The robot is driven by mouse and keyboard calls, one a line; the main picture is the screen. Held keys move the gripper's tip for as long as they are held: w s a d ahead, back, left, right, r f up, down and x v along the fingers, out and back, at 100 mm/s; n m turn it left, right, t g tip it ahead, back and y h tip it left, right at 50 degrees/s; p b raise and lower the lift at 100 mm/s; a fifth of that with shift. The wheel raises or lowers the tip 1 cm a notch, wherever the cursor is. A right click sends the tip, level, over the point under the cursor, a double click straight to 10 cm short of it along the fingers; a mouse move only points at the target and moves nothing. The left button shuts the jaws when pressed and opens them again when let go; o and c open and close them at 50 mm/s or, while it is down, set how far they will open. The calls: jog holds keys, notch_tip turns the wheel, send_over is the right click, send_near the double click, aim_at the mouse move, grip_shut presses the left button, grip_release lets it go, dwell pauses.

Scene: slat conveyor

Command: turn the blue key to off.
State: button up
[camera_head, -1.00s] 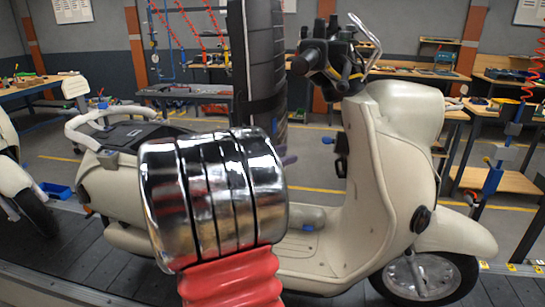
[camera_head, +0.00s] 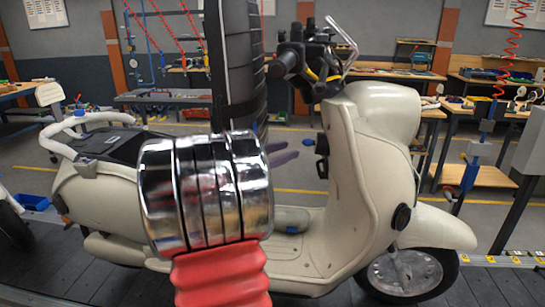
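The blue key (camera_head: 309,142) sticks out to the left from the dark ignition lock (camera_head: 322,146) on the inner side of the cream scooter's (camera_head: 340,180) front shield. Its exact turn angle is too small to tell. My gripper (camera_head: 292,149) shows as two dark purple-grey fingers just left of the key. A gap shows between the fingers and nothing is held. The fingertips look apart from the key, slightly below it. The rest of the gripper is hidden behind my chrome and red arm.
The handlebar (camera_head: 315,62) with its levers is above the lock. A tall dark column, likely part of my arm, stands left of the key. The scooter stands on the dark slat conveyor (camera_head: 500,288). Workbenches (camera_head: 170,97) line the back.

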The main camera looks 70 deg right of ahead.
aim_at(304, 144)
jog(key=x, duration=0.6)
jog(key=shift+d, duration=0.2)
jog(key=shift+s, duration=0.1)
jog(key=shift+c, duration=0.6)
jog(key=c, duration=0.4)
jog(key=o, duration=0.3)
jog(key=c, duration=0.3)
